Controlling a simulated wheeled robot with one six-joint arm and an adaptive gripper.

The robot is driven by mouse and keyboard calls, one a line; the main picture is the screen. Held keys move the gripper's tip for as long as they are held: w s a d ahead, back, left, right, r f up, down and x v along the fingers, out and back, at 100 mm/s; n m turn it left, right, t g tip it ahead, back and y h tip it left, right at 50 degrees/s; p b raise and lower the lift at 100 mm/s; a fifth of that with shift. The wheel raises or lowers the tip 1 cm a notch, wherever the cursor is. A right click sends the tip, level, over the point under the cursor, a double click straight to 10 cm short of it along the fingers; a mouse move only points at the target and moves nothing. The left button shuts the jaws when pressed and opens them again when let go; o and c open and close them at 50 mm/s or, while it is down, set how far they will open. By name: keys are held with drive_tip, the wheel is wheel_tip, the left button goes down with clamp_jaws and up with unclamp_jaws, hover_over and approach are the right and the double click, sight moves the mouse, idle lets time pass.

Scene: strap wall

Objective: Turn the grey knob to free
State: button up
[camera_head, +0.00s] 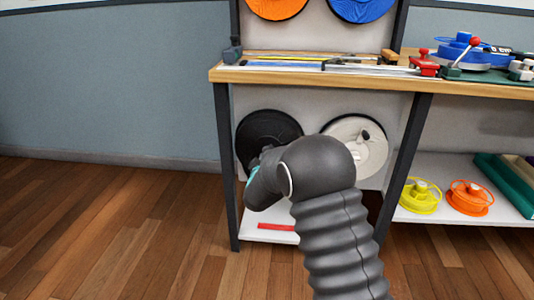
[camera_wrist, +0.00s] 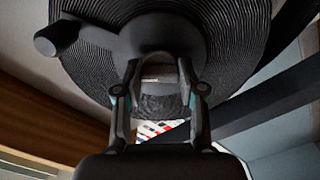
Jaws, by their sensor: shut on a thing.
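The black reel (camera_wrist: 225,45) of strap fills the upper part of the wrist view, with a dark hub and a crank handle (camera_wrist: 58,38) pointing left. My gripper (camera_wrist: 157,85) is at the lower edge of the hub, its two fingers closed on either side of a small grey knob (camera_wrist: 157,73). The fingers partly cover the knob, and I cannot read its setting. In the head view the black reel (camera_head: 268,128) is below the bench at left. My gripper (camera_head: 262,160) is in front of it, and my arm hides much of the contact.
A white reel (camera_head: 372,145) is beside the black one. The bench top (camera_head: 300,78) holds tools above. Dark legs (camera_head: 224,160) flank the reels. Yellow (camera_head: 420,197) and orange (camera_head: 469,198) spools are on the lower right shelf. The floor at left is clear.

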drive_tip(key=shift+a+r+n+p, duration=0.1)
drive_tip(key=shift+n+p, duration=1.35)
drive_tip(key=shift+n, duration=2.55)
drive_tip(key=o, duration=1.1)
drive_tip(key=shift+o, duration=0.2)
drive_tip(key=shift+s, duration=0.1)
drive_tip(key=s, duration=1.1)
drive_tip(key=shift+s+a, duration=0.15)
drive_tip(key=shift+s, duration=0.25)
